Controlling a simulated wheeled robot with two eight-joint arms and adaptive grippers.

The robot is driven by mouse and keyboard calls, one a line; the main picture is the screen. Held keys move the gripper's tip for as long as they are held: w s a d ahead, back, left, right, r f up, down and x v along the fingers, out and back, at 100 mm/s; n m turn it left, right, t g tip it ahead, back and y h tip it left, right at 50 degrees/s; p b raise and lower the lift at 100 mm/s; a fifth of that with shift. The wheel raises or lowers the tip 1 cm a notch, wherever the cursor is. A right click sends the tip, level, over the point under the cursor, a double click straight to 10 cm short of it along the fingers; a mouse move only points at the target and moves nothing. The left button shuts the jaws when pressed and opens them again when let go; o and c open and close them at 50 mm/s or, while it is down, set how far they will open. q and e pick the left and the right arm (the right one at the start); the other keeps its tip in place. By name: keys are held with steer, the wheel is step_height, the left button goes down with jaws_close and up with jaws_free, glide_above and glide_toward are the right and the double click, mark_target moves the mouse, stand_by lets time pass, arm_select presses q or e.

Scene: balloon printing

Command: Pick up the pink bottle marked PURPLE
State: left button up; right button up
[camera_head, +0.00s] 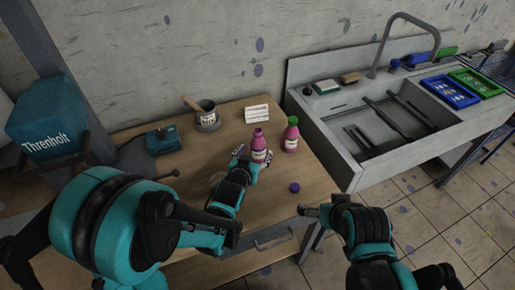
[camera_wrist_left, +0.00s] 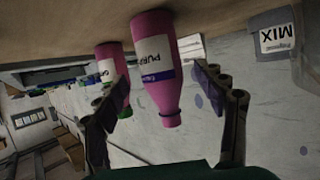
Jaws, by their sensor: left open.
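The pink bottle marked PURPLE (camera_head: 259,144) stands upright and uncapped on the wooden table. In the left wrist view, which is upside down, its label reads "PURP" on the bottle (camera_wrist_left: 157,65). My left gripper (camera_head: 253,161) is open, with its fingers on either side of this bottle; a gap shows at the right finger in the wrist view. A second pink bottle with a green cap (camera_head: 292,134) stands just to the right; it also shows in the wrist view (camera_wrist_left: 112,62), partly behind a finger. My right gripper (camera_head: 311,210) is near the table's front right edge, its jaws unclear.
A purple cap (camera_head: 294,187) lies on the table in front of the bottles. A sink (camera_head: 345,128) adjoins on the right.

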mark_target(258, 146)
arm_select(q)
steer(key=b+x, duration=0.1)
steer(key=x, duration=0.4)
steer(key=shift+f, duration=0.15)
steer(key=c, duration=1.4)
steer(key=shift+r, duration=0.2)
steer(key=shift+c, duration=0.2)
